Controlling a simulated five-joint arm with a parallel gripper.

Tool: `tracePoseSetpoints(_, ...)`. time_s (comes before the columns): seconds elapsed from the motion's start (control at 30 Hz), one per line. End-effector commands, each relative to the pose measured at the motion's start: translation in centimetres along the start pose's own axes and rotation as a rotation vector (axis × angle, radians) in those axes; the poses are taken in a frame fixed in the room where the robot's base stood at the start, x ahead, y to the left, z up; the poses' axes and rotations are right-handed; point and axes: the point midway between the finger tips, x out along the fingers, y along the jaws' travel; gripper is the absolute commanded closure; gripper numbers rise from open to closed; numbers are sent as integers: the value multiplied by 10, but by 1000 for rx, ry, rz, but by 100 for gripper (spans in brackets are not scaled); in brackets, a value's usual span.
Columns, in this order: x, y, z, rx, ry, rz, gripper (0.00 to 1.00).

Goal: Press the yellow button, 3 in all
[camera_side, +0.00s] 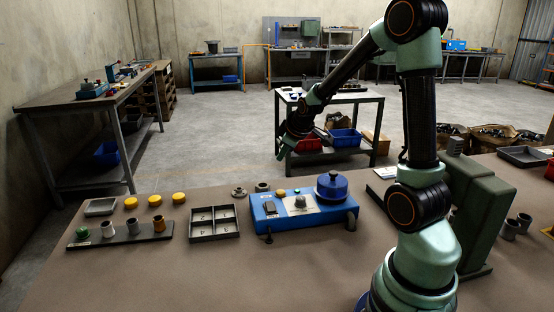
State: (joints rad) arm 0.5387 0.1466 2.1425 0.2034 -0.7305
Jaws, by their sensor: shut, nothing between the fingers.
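Three yellow round buttons or caps lie in a row at the left of the brown table: the left one (131,203), the middle one (155,200) and the right one (179,198). A small yellow spot (281,192) also shows at the back edge of a blue machine (262,226); I cannot tell whether it is a button. The machine carries a grey knob (300,203), a dark switch and a blue drum (332,186). My gripper (282,154) is shut and empty, raised above and behind the machine, apart from every yellow piece.
A grey divided tray (214,236) stands left of the machine. A dark strip (122,240) with several small fittings lies before the yellow pieces, and a small grey dish (101,207) beside them. A green housing (484,215) stands at the right. The table's front is clear.

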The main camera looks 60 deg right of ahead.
Motion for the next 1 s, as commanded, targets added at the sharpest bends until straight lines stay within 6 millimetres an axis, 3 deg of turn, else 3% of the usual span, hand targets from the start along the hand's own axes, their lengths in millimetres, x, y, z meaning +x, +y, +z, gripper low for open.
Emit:
tracePoseSetpoints(0.27, 9, -5, 6, 0, -3, -2, 100)
tracePoseSetpoints(0.7, 54, -28, 31, 0, -3, -3, 100)
tracePoseSetpoints(1.0, 70, -35, 40, 0, -1, -1, 100)
